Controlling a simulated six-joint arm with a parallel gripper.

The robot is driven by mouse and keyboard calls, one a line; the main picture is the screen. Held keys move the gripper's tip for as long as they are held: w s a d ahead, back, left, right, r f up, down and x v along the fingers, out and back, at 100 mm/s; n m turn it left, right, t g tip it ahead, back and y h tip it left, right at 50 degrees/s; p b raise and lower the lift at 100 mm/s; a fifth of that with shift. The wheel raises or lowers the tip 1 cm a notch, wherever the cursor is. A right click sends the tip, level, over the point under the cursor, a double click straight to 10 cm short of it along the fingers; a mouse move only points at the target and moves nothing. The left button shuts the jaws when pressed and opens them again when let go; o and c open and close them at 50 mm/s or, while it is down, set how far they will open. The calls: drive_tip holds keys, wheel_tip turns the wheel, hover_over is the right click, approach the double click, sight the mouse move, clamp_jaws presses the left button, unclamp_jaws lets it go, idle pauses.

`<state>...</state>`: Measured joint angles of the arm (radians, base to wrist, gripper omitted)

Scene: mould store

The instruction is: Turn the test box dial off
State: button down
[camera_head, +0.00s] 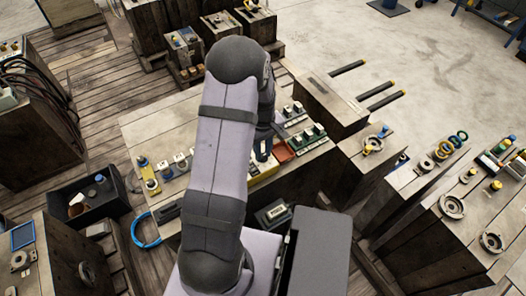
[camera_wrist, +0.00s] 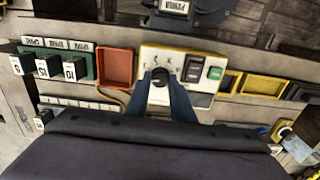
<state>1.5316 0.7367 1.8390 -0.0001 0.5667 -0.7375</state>
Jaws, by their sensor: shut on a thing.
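The test box (camera_wrist: 205,57) is a pale panel with a yellow edge in the middle of the wrist view. It has a dark round dial (camera_wrist: 160,76) with a white pointer mark, and a black switch and a green button to the right. My gripper (camera_wrist: 160,90) has its two blue-grey fingers on either side of the dial and is shut on it. The pointer looks roughly upright in the picture; the small scale marks are too blurred to read. In the head view, the yellow-edged test box (camera_head: 262,174) is partly hidden by my arm.
An orange-red tray (camera_wrist: 115,68) and a green rack of black blocks (camera_wrist: 48,66) sit left of the test box. Yellow-rimmed trays (camera_wrist: 263,85) lie to its right. A labelled dark box (camera_wrist: 176,7) is beyond it. Several wooden stands surround the bench in the head view.

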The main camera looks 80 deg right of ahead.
sight(263, 155)
drive_tip(key=shift+d, duration=0.1)
idle(0.4)
drive_tip(key=c, duration=1.5)
unclamp_jaws()
drive_tip(key=shift+c, duration=0.2)
drive_tip(key=shift+r+b, duration=0.85)
drive_tip(key=shift+r, duration=2.9)
